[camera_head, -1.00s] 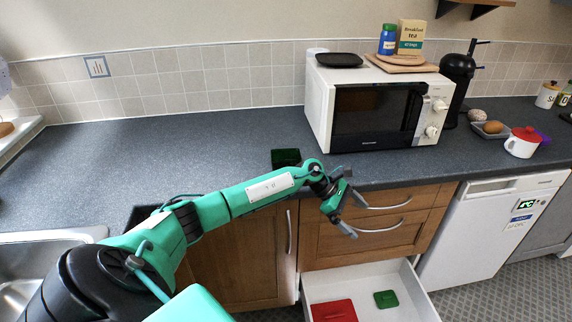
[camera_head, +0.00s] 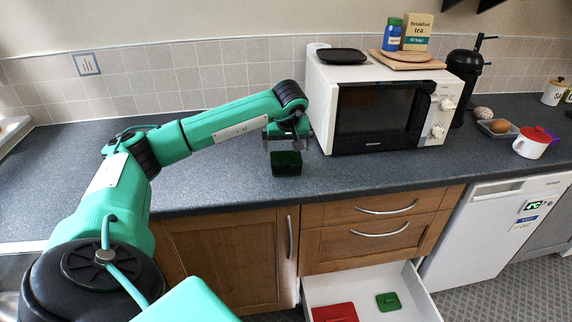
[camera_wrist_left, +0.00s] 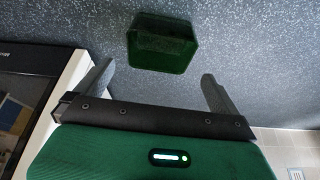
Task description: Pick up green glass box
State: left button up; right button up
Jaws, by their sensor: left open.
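The green glass box (camera_head: 286,163) stands on the dark grey counter, left of the microwave and near the front edge. In the left wrist view the box (camera_wrist_left: 161,43) looks dark green and open-topped, and lies ahead of and between the two fingers. My left gripper (camera_head: 287,143) is above and just behind the box in the head view. The left gripper (camera_wrist_left: 158,84) is open, its fingers spread wider than the box, with nothing between the tips that I can see held. My right gripper is not in view.
The white microwave (camera_head: 379,107) stands close to the right of the left gripper. An open drawer (camera_head: 409,279) below holds a red lid (camera_head: 334,312) and a green lid (camera_head: 388,301). The counter (camera_head: 90,173) left of the arm is clear.

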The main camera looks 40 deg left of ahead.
aim_at(286, 158)
pick_arm(q)
jog(key=shift+x, duration=1.15)
jog(key=shift+w+a+f+p, duration=0.1)
jog(key=shift+f+p, duration=0.2)
jog(key=shift+f, duration=0.15)
jog(key=p+x, duration=0.1)
jog(key=x, duration=0.2)
jog(key=shift+f, duration=0.4)
jog(key=shift+w+a+f, duration=0.15)
jog(key=shift+f, duration=0.25)
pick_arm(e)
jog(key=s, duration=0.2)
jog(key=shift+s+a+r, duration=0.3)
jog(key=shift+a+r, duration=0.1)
pick_arm(q)
jog(key=c, duration=1)
jog(key=shift+o, duration=0.2)
jog(key=shift+r, duration=0.15)
